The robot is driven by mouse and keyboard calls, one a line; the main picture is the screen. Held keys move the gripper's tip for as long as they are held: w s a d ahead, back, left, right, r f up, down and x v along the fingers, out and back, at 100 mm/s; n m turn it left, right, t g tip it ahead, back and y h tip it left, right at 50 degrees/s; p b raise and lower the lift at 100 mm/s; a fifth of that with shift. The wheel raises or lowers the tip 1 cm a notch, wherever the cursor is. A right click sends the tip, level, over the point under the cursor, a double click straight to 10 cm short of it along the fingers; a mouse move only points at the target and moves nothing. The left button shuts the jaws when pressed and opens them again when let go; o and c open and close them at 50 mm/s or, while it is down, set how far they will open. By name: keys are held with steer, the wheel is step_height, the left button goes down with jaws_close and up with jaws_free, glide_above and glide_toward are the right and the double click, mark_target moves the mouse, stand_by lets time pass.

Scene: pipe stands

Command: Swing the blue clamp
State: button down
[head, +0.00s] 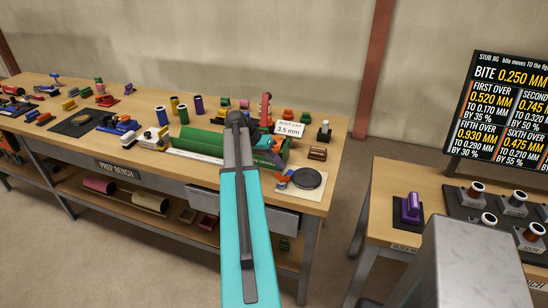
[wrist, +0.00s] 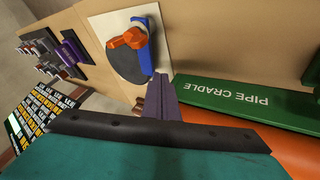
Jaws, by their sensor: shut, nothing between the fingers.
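A blue piece, the likeliest blue clamp (wrist: 146,62), stands by a dark round disc on a pale plate in the wrist view. An orange-red handle-like part (wrist: 127,39) lies across its top. In the head view the same blue and orange piece (head: 283,181) is small, at the bench's front right. My gripper (wrist: 162,82) is shut and empty, its purple-grey fingers pointing toward the plate. The fingertips appear just short of the blue piece; whether they touch it I cannot tell. In the head view my arm hides part of the area.
A green pipe cradle (wrist: 245,97) lies right beside my fingers, with an orange surface by it. A small brown block (head: 317,153) stands behind the plate. A sign (head: 290,129) and several coloured parts crowd the bench. A second table (head: 380,205) is at right, across a gap.

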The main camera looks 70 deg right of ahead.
steer(key=shift+x, duration=0.75)
steer(key=shift+s+d+b, duration=0.15)
steer(key=shift+s+b, duration=0.25)
steer(key=shift+b, duration=0.05)
steer(key=p+v, duration=0.3)
steer(key=v, duration=0.7)
steer(key=shift+d, duration=0.3)
steer(key=shift+w, duration=0.1)
